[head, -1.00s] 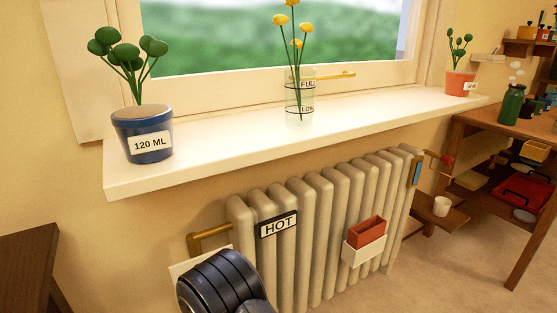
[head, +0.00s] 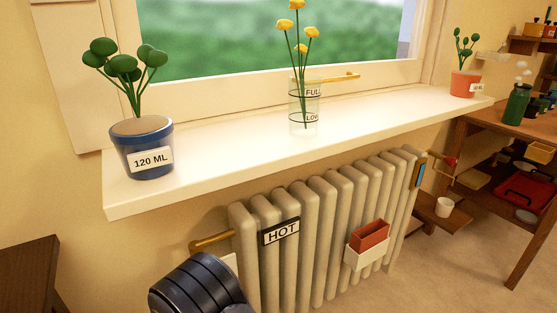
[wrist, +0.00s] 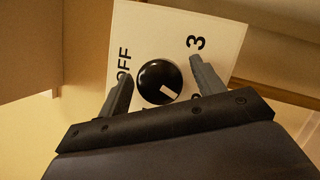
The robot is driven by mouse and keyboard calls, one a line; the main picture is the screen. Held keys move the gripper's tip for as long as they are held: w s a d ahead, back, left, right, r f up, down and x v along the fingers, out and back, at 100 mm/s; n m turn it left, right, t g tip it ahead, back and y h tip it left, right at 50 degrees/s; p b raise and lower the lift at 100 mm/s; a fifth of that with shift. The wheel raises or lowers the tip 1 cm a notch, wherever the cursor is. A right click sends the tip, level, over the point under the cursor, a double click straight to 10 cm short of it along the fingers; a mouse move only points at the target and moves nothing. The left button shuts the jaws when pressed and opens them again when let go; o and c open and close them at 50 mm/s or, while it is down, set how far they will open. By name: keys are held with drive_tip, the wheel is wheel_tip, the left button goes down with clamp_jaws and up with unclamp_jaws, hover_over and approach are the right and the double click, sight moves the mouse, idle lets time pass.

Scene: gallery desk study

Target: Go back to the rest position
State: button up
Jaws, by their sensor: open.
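My gripper (wrist: 160,58) is open in the wrist view, one finger on each side of a round black knob (wrist: 153,74). Gaps show between the knob and both fingers. The knob sits on a white dial plate (wrist: 170,25) marked OFF at left and 3 at right; another mark is partly hidden by the right finger. The knob's white pointer is toward the lower right of the picture. In the head view my dark arm end covers the knob, and only an edge of the plate (head: 231,262) shows. My fingers are hidden there.
The radiator (head: 322,230) with a HOT sign stands close right of my arm, a brass pipe (head: 212,241) beside it. The white sill (head: 240,145) overhangs above, with a blue pot (head: 140,163) and a flower vase (head: 304,112). A dark wooden piece (head: 28,280) is at lower left.

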drive_tip(key=m+g+h, duration=0.1)
drive_tip(key=m, duration=0.2)
drive_tip(key=m+g+p, duration=0.1)
drive_tip(key=m, duration=0.3)
drive_tip(key=shift+r+h, duration=0.1)
drive_tip(key=shift+h, duration=0.3)
drive_tip(key=m+g, duration=0.1)
drive_tip(key=m, duration=0.2)
drive_tip(key=m+g, duration=0.1)
drive_tip(key=m, duration=0.2)
drive_tip(key=shift+g, duration=0.4)
